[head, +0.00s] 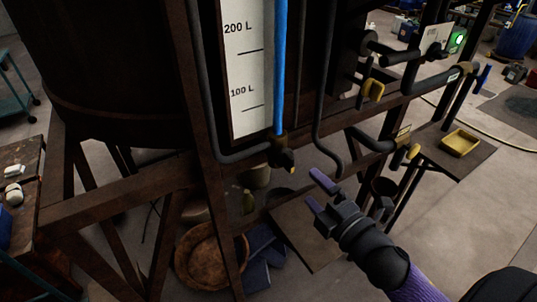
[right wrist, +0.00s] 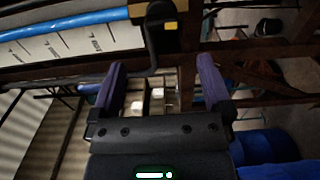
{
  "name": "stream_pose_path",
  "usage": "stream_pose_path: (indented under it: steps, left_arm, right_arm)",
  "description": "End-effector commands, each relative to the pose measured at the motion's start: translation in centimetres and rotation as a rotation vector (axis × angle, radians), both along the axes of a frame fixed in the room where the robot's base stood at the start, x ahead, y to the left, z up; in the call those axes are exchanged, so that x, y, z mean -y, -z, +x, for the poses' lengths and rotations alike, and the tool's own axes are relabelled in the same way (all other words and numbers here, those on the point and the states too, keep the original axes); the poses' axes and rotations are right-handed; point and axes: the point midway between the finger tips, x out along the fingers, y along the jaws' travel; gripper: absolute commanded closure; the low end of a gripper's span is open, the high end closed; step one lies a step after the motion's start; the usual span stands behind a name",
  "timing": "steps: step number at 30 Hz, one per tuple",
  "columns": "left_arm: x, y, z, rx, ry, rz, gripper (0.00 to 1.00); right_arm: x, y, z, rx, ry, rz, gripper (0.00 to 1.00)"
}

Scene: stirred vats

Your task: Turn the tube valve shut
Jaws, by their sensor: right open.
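The blue sight tube (head: 281,60) runs down beside a white scale marked 200 L and 100 L. At its foot is the tube valve (head: 283,155), a dark body with yellowish parts and a dark handle. My right gripper (head: 319,195) is open and empty, below and to the right of the valve, apart from it. In the right wrist view, the purple fingers (right wrist: 160,68) stand wide apart. The valve (right wrist: 160,14) lies beyond them near the top edge, at the end of the blue tube (right wrist: 60,29). My left gripper is in neither view.
Rusty frame beams (head: 130,195) and dark pipes (head: 325,100) surround the valve. Other yellow-handled valves (head: 373,90) are to the right. A brown board (head: 303,232) lies below my right gripper. A yellow tray (head: 460,143) sits on a shelf at right.

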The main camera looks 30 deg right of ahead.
Motion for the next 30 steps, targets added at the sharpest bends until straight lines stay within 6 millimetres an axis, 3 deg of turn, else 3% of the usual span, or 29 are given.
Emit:
stream_pose_path:
  steps: [6,12,23,24,30]
  left_arm:
    - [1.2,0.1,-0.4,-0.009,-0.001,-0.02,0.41]
    - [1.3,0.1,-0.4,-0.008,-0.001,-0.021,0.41]
    - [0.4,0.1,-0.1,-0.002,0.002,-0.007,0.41]
    - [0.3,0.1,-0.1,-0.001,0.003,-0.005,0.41]
    - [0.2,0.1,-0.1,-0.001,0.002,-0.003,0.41]
  right_arm:
    - [-0.4,0.0,5.0,0.003,0.0,0.001,0.0]
    - [-0.6,0.2,8.3,0.0,0.001,0.005,0.0]
    - [-0.7,0.2,9.3,-0.004,0.001,0.007,0.0]
    - [-0.7,0.2,9.3,-0.004,0.001,0.007,0.02]
    - [-0.7,0.2,9.3,-0.004,0.001,0.007,0.44]
